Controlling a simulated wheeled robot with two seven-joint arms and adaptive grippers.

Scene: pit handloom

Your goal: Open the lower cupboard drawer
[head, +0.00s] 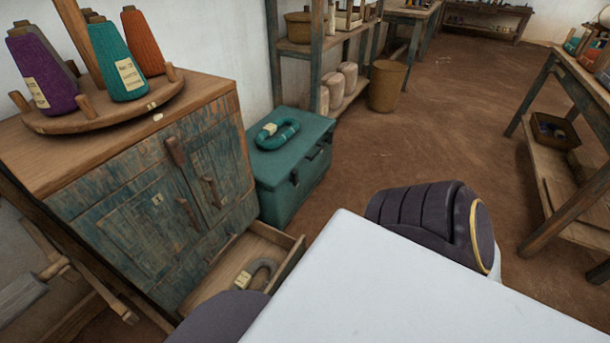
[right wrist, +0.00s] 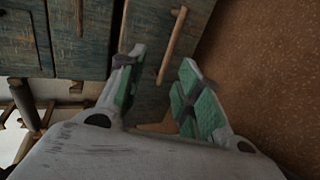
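The cupboard (head: 150,207) stands at left in the head view, with worn blue-green doors and a brown wooden top. Its lower drawer (head: 291,262) is pulled out at the bottom, its inside showing. A grey looped skein (head: 262,272) with a pale label lies in it. The drawer's near part is hidden behind my own body. My right gripper (right wrist: 160,64) is open in the right wrist view, its green-padded fingers apart. The cupboard front (right wrist: 85,40) and a wooden handle (right wrist: 172,45) show beyond them; I cannot tell whether they touch anything. My left gripper is not in view.
A teal chest (head: 284,187) with a teal skein (head: 277,134) on its lid stands right of the cupboard. Thread cones (head: 118,62) stand on a round wooden stand on top. Shelves are behind, a table (head: 560,100) at right. The middle floor is clear.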

